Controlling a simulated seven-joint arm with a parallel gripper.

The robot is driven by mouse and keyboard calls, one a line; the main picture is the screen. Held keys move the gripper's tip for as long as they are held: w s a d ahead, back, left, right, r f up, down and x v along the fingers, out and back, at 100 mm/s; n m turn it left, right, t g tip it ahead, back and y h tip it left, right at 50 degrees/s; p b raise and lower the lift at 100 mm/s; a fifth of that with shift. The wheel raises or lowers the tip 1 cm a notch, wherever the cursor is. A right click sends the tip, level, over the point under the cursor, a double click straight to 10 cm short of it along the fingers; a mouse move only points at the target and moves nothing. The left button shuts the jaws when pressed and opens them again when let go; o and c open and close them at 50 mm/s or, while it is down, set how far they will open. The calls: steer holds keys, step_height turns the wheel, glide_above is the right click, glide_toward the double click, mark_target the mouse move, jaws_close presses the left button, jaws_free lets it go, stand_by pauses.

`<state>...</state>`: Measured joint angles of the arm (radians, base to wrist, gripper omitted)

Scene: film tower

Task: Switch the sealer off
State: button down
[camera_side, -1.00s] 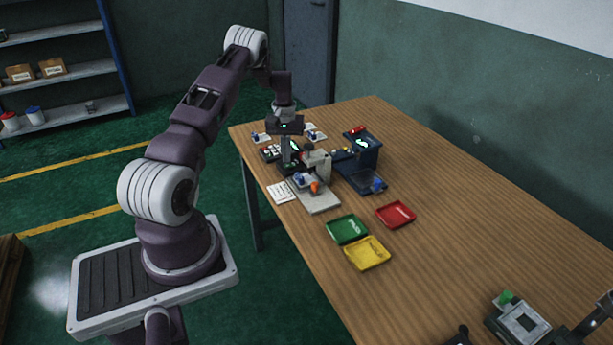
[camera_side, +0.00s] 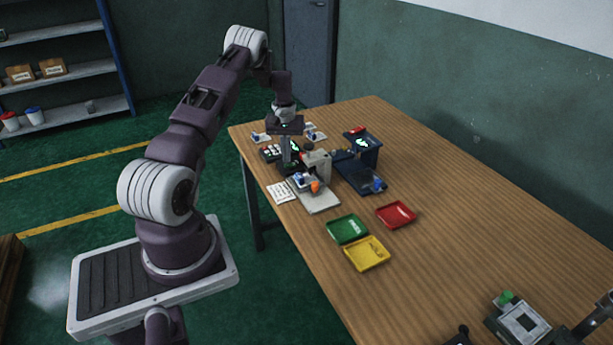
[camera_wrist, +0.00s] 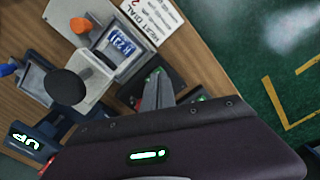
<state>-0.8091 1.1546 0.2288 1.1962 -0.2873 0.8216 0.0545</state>
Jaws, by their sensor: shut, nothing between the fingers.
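My gripper (camera_side: 288,152) points down at the far left end of the table, among a cluster of small machines. In the wrist view its fingers (camera_wrist: 156,82) are shut and empty, just over or against a dark control box (camera_wrist: 181,84) with green lights; contact cannot be told. Beside it stands a light grey machine (camera_wrist: 92,86) with a round black knob (camera_wrist: 67,86) and a blue-marked display or pad. A dark blue machine (camera_side: 371,154) stands to the right, its lit panel reading "UP" (camera_wrist: 27,141). No label tells which unit is the sealer; its switch cannot be made out.
A printed card (camera_side: 281,192) with dial text lies at the table's near edge. Green (camera_side: 347,229), red (camera_side: 396,214) and yellow (camera_side: 367,253) trays lie in front. Another device (camera_side: 518,322) is at the lower right.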

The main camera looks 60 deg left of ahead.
mark_target(287, 165)
steer(key=shift+f, duration=0.95)
stand_by(0.6)
steer(key=shift+r, duration=3.55)
